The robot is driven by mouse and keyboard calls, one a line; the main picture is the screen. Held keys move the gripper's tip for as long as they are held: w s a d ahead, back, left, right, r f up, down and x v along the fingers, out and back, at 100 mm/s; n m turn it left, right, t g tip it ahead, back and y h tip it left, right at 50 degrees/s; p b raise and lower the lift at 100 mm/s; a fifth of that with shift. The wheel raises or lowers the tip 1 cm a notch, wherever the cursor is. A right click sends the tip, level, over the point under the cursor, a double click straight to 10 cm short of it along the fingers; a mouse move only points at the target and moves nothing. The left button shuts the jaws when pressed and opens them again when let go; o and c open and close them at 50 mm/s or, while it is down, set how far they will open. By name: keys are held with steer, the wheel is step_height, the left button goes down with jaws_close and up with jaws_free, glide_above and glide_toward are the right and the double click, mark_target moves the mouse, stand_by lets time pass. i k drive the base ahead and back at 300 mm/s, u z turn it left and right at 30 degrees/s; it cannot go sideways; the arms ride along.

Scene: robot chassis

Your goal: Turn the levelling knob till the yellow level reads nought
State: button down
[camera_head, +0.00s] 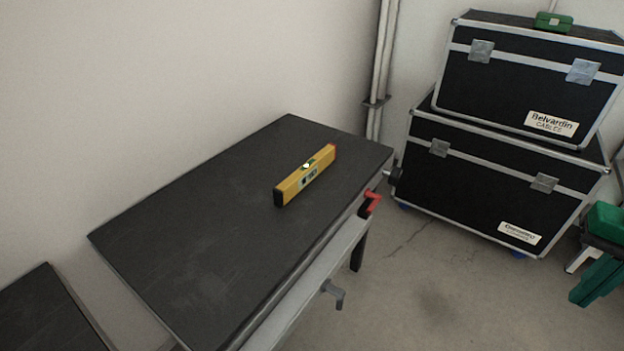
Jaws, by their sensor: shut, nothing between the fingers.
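A yellow level (306,176) lies on the dark top of a table (190,240), toward its right end. Its vial is too small here to read. On the table's right-hand side are a red crank-like handle (371,201), a grey handle (335,293) lower down, and a round black knob (396,175) near the far right corner. Nothing is seen touching any of them. I cannot tell from the picture alone which is the levelling knob, though the black one is knob-shaped. My gripper is not in this view.
Two stacked black cases (500,180) with metal edges stand at the back right, a small green box (553,22) on top. A green object (592,284) with legs is at the right edge. Pipes (380,75) run up the wall corner. Floor (430,300) right of the table is clear.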

mark_target(395, 176)
steer(key=u, duration=1.75)
steer(key=k, duration=1.4)
steer(key=z, duration=0.8)
steer(key=i, duration=1)
steer(key=u, duration=0.05)
